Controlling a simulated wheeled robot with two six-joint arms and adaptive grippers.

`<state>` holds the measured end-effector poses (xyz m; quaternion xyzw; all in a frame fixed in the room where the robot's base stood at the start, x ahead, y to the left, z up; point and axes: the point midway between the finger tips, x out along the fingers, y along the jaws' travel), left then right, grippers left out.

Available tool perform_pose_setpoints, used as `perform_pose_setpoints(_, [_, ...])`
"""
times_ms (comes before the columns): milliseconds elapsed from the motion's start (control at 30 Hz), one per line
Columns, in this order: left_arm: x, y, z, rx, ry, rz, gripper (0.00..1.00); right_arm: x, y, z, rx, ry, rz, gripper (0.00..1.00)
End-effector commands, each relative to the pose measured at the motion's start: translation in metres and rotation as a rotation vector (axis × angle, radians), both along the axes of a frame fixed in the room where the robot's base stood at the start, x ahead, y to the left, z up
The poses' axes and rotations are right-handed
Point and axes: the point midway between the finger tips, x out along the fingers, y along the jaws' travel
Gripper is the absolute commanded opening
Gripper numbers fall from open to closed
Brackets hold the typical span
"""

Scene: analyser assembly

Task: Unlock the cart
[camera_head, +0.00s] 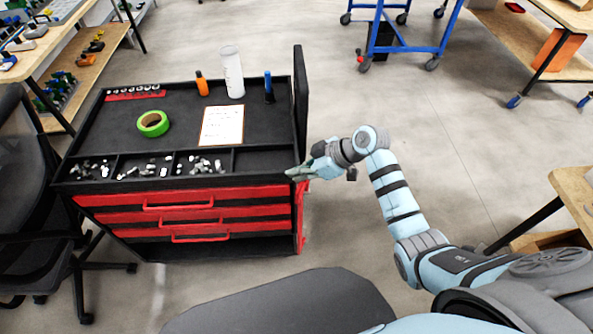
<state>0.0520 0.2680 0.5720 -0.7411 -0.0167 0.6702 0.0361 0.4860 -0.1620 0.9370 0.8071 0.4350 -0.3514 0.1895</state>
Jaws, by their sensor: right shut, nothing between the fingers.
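A black cart (178,112) with red drawers (185,213) stands in front of me in the head view. My right gripper (294,177) is shut and empty, at the cart's front right corner near the top edge. I cannot tell whether it touches the cart. A small red part (301,205) shows on the cart's right side, just below the gripper. No lock is clear enough to make out. My left gripper is not in view.
On the cart top are green tape (153,124), an orange bottle (202,83), a clear cylinder (232,72) and a paper sheet (222,125). An office chair (33,200) stands at left. A blue trolley (400,50) is behind. Floor right of the cart is clear.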

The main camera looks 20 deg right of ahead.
Motion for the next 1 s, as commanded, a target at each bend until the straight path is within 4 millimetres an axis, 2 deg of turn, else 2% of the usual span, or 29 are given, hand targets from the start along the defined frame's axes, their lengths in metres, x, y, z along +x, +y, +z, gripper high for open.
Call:
perform_pose_setpoints(433, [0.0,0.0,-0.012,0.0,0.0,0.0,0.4,-0.007,-0.009,-0.001,0.0,0.002,0.229,0.0])
perform_pose_setpoints(1000, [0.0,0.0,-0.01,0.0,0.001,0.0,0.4,-0.011,-0.014,0.0,-0.001,0.0,0.224,0.0])
